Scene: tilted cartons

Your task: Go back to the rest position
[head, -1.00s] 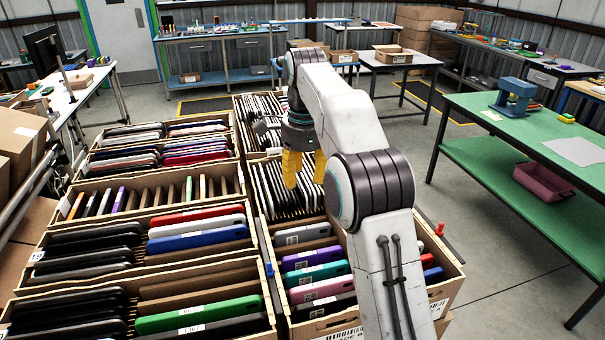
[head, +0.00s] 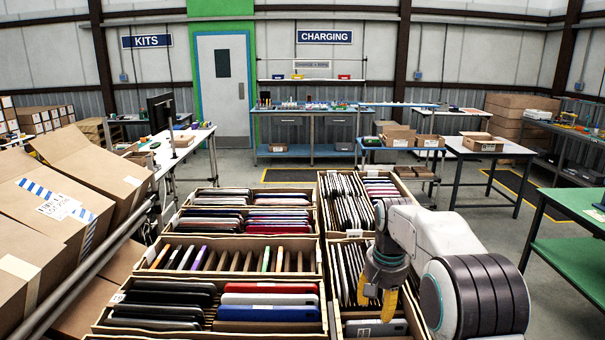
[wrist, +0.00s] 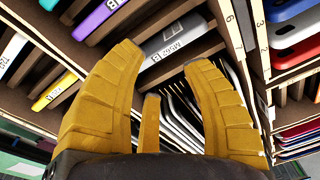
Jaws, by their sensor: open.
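My gripper (head: 376,300) has yellow fingers pointing down over the right column of cartons in the head view. In the wrist view my gripper (wrist: 160,95) shows its fingers spread apart with nothing between them. Below it, a grey case (wrist: 178,38) with a printed label lies in a carton slot, and a row of thin dark and white cases (wrist: 180,125) stands beside it. The grey case also shows in the head view (head: 372,328), just under the fingertips. I cannot tell the exact gap between the fingertips and the cases.
Tilted cartons of colored cases, such as a red one (head: 270,288), fill the left column. Large brown boxes (head: 50,200) lean at the left. A green table (head: 570,255) stands at the right. Grey floor lies open between the cartons and that table.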

